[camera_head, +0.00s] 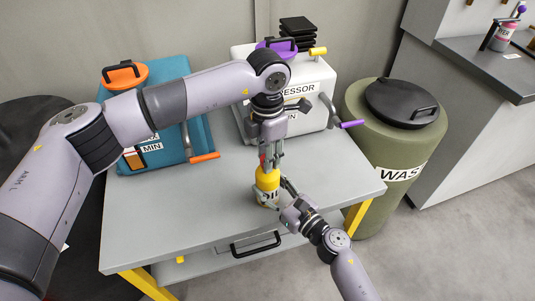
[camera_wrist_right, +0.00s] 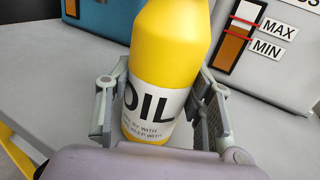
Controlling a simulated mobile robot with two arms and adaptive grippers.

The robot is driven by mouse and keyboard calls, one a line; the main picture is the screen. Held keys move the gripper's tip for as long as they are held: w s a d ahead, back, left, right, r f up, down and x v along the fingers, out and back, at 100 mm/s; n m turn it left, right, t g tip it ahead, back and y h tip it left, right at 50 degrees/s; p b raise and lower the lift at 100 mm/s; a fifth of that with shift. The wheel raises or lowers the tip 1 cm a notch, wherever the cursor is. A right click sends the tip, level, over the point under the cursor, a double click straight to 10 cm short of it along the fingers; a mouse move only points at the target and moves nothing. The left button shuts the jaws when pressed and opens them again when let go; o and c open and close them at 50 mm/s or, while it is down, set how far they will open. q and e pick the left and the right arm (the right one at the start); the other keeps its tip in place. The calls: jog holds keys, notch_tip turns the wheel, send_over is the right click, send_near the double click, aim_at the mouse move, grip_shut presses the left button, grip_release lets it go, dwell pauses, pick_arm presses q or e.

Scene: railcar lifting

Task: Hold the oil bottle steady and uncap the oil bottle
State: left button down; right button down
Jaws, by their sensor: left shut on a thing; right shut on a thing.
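The yellow oil bottle (camera_head: 267,180) stands upright on the grey table, with a white label and a red cap (camera_head: 263,158) on top. My left gripper (camera_head: 270,160) comes down from above and is shut on the red cap, which its fingers partly hide. My right gripper (camera_head: 274,194) reaches in from the lower right and is shut around the bottle's body. In the right wrist view the bottle (camera_wrist_right: 168,65) sits between the two fingers of my right gripper (camera_wrist_right: 160,115), tilted slightly in the picture, its "OIL" label facing the camera. The cap is out of that view.
The grey table (camera_head: 190,225) has a drawer with a black handle (camera_head: 256,244). A teal machine (camera_head: 175,90) with orange handles stands at the back left, a white one (camera_head: 322,75) with purple handles behind the bottle. A green waste drum (camera_head: 385,205) stands right of the table. The front left tabletop is clear.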

pick_arm(q)
jog(key=n, duration=0.7)
jog(key=shift+n, duration=0.3)
pick_arm(e)
jog(key=shift+d, duration=0.1)
pick_arm(q)
jog(key=n, duration=0.3)
jog(key=shift+s+n, duration=0.1)
jog(key=shift+n, duration=0.2)
jog(key=n, duration=0.3)
jog(key=shift+n, duration=0.4)
jog(key=shift+r, duration=0.25)
jog(key=shift+r, duration=0.9)
jog(key=shift+r, duration=2)
pick_arm(e)
jog(key=c, duration=0.7)
grip_release()
